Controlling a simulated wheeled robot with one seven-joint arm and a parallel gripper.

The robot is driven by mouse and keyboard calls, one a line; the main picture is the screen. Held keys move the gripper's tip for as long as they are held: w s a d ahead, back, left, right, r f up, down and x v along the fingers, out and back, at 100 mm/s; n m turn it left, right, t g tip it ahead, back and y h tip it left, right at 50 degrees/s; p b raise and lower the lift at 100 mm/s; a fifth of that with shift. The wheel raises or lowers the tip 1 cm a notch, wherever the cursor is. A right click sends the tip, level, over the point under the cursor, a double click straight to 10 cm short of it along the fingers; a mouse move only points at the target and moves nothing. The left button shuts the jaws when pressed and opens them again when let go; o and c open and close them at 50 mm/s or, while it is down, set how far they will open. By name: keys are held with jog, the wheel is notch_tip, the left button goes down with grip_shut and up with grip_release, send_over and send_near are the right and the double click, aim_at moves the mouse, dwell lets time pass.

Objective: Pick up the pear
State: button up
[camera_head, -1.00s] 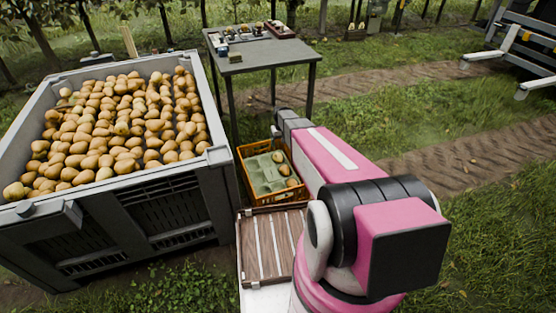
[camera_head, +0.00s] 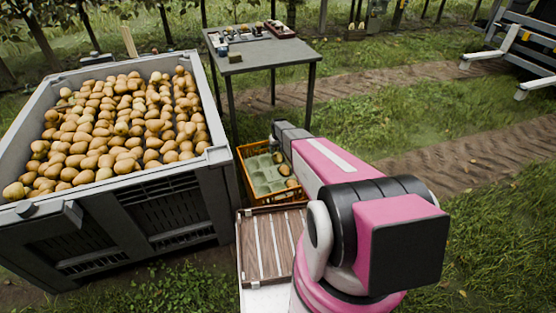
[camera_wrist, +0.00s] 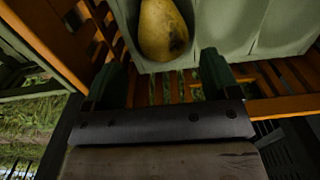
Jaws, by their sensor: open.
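A yellow pear (camera_wrist: 163,30) with dark blemishes lies in a pale green moulded tray (camera_wrist: 228,28) in the wrist view. My gripper (camera_wrist: 164,72) is open and empty, its two dark fingers spread to the left and right, just short of the pear. The pear sits beyond the fingertips, roughly in line with the gap between them. In the head view, the tray (camera_head: 262,181) sits in an orange crate (camera_head: 247,197) and pears (camera_head: 285,170) lie at its right side. My arm hides part of the crate, and the fingers cannot be made out clearly there.
A large grey bin (camera_head: 215,157) full of pears stands left of the crate. A dark table (camera_head: 262,57) with small items stands behind. A slatted wooden surface (camera_head: 270,250) lies in front of the crate. The crate's orange slatted wall (camera_wrist: 285,107) is close to my fingers.

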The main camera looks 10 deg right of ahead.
aim_at(278, 154)
jog(key=f, duration=0.5)
jog(key=shift+s+a, duration=0.1)
jog(key=shift+s, duration=0.1)
jog(key=shift+c, duration=0.3)
jog(key=c, duration=0.7)
jog(key=shift+r, duration=0.15)
